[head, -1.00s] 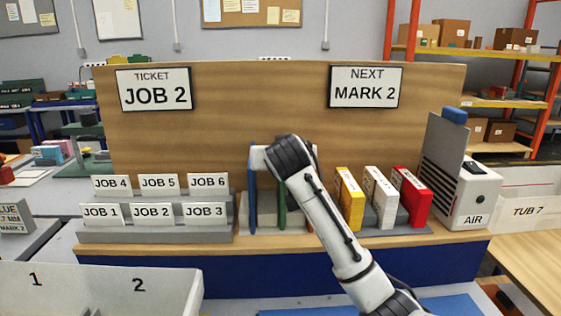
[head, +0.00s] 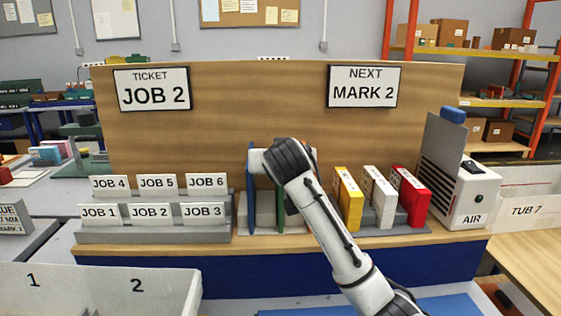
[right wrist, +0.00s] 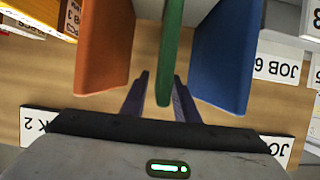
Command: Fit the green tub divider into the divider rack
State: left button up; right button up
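The green tub divider (right wrist: 172,50) stands between a blue divider (right wrist: 222,55) and an orange divider (right wrist: 105,50) in the right wrist view. In the head view the green divider (head: 282,222) shows only as a narrow strip beside my arm. The blue divider (head: 251,190) stands left of it in the grey divider rack (head: 264,228). My right gripper (right wrist: 162,74) is open, with its dark fingers spread on either side of the green divider's free edge and gaps visible. My arm hides much of the rack in the head view. My left gripper is not in view.
Yellow (head: 349,198), white (head: 379,197) and red (head: 410,197) blocks stand right of the rack. The job card stand (head: 155,236) is to its left. The AIR box (head: 476,195) is at the far right. A tall wooden board (head: 260,110) rises behind.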

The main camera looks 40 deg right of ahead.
jog(key=v, duration=1.1)
jog(key=shift+f, duration=0.1)
